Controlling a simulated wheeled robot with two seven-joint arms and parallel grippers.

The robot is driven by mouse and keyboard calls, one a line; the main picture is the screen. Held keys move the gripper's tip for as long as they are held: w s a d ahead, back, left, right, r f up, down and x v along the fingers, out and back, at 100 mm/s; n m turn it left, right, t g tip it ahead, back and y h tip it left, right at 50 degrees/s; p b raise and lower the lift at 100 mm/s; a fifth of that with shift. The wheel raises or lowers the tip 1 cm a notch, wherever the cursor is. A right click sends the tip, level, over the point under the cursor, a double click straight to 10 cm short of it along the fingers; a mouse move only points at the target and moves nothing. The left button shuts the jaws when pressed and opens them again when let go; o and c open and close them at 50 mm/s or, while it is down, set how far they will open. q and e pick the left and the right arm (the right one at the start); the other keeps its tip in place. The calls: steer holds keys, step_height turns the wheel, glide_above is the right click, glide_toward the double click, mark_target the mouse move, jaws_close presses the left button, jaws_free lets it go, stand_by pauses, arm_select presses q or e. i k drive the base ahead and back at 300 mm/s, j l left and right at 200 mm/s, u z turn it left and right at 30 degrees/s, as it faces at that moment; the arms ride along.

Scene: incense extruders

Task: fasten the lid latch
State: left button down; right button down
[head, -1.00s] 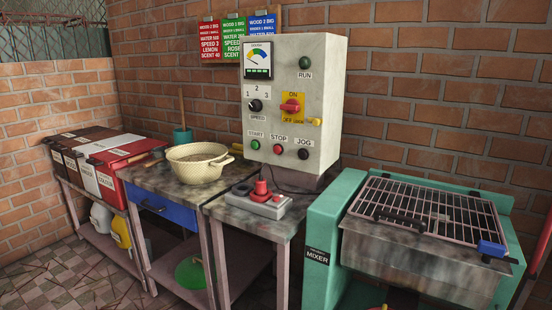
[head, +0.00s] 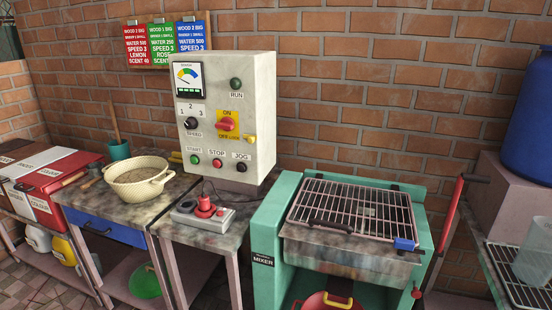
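The green mixer (head: 268,262) stands right of centre in the head view. Its lid (head: 352,205) is a barred grid lying over the trough, with a dark handle (head: 331,226) at the front left. A blue latch (head: 405,244) sits at the lid's front right corner. Whether it is hooked is too small to tell. Neither of my grippers shows in the head view.
A grey control box (head: 226,115) with a red switch stands behind a small table holding a red-button pedal unit (head: 203,210). A beige basket (head: 139,178) sits to the left. A red lever (head: 450,213), a rack (head: 528,292) and a blue barrel (head: 530,115) are at right.

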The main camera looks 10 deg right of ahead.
mark_target(405, 246)
steer(key=z, duration=1.35)
